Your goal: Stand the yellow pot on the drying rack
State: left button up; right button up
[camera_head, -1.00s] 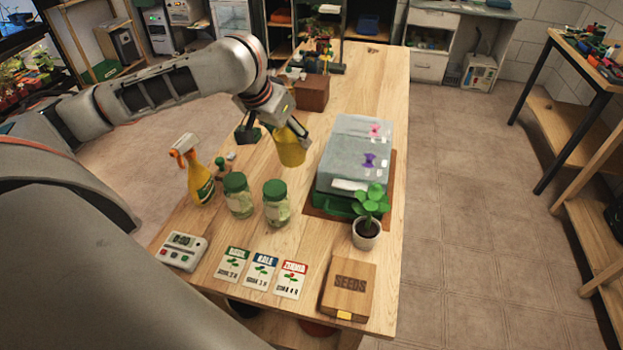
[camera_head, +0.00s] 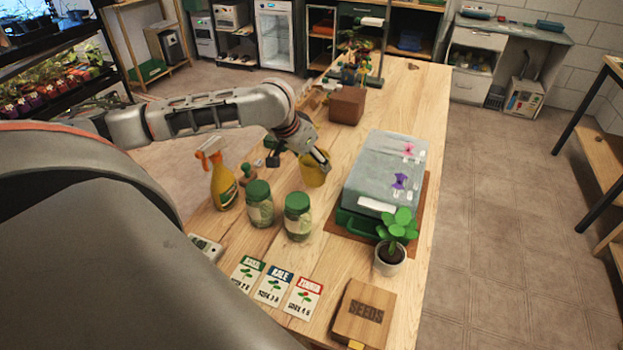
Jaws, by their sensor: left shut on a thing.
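The yellow pot (camera_head: 313,172) is in the jaws of my left gripper (camera_head: 318,160), over the middle of the wooden table. The gripper is shut on the pot's near upper side and hides part of its rim. The pot looks roughly upright; I cannot tell whether its base touches the table. I cannot make out a drying rack for certain in this view. My right gripper is out of view.
Two green-lidded jars (camera_head: 298,216) and a spray bottle (camera_head: 219,178) stand in front of the pot. A grey-lidded propagator (camera_head: 384,165) is on its right, with a potted plant (camera_head: 392,245) nearby. A brown box (camera_head: 347,105) stands behind.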

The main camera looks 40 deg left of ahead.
aim_at(311, 176)
pick_arm(q)
jog(key=shift+f+b, duration=0.4)
jog(key=shift+f, duration=2.55)
jog(key=shift+f, duration=0.1)
jog(key=o, duration=1.1)
